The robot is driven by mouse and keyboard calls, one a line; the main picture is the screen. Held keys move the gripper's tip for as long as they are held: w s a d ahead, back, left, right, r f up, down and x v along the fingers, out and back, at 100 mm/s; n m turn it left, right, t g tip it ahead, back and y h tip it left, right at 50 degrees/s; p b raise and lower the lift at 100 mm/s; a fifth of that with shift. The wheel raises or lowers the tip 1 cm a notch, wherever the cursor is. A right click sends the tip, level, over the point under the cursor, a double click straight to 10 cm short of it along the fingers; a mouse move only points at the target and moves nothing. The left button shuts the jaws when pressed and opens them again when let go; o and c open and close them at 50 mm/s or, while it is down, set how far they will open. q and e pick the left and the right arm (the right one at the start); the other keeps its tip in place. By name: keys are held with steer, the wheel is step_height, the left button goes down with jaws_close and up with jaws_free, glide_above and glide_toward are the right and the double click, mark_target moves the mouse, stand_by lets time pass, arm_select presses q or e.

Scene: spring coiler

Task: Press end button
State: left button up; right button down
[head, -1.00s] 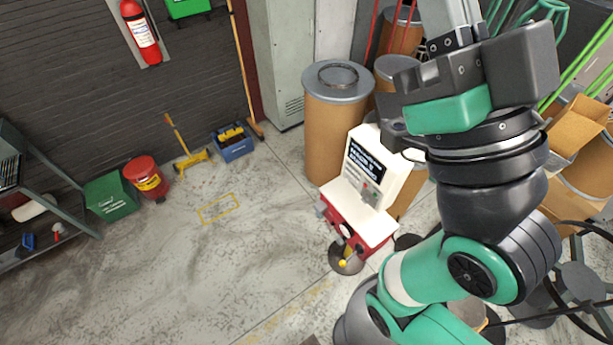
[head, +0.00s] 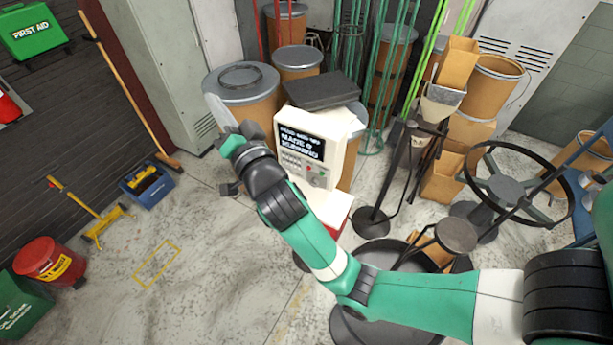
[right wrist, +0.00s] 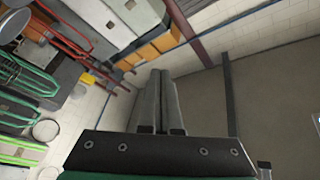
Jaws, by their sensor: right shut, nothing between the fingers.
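The white control console (head: 325,138) stands on a red base near the middle of the head view. Its dark screen (head: 300,142) shows white text that seems to read "MADE 0 RUNNING". Below the screen are small keys and red and green buttons (head: 314,178); I cannot read a label on any of them. My right gripper (head: 213,104) is shut and empty, left of the console, its fingers pointing up and left. My right forearm hides part of the base. The shut fingers also show in the right wrist view (right wrist: 160,85), pointing away from the console. My left gripper is not in view.
Brown drums (head: 243,98) stand behind the console. A black stanchion (head: 373,220) and a large spoked wheel (head: 515,185) stand to its right. A grey cabinet (head: 160,60) is at the back left.

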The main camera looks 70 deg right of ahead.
mark_target(309, 168)
steer(key=s+d+f+g+b, duration=0.2)
steer(key=d+f+b, duration=0.2)
steer(key=f, duration=0.9)
steer(key=s+d+f+m+g+h+b, duration=0.1)
steer(key=s+d+f+g+b, duration=0.2)
steer(key=f, duration=1)
steer(key=s+d+f+m+g+h+b, duration=0.1)
steer(key=d+f+b, duration=0.3)
steer(key=f, duration=1)
steer(key=shift+s+d+g+b, duration=0.4)
steer(key=shift+s+g+b, duration=0.3)
steer(key=shift+s+b, duration=0.2)
steer(key=shift+d+r, duration=0.1)
steer(key=d+p, duration=0.2)
steer(key=d, duration=0.6)
steer(key=shift+s+d+p, duration=0.3)
steer(key=shift+p, duration=0.05)
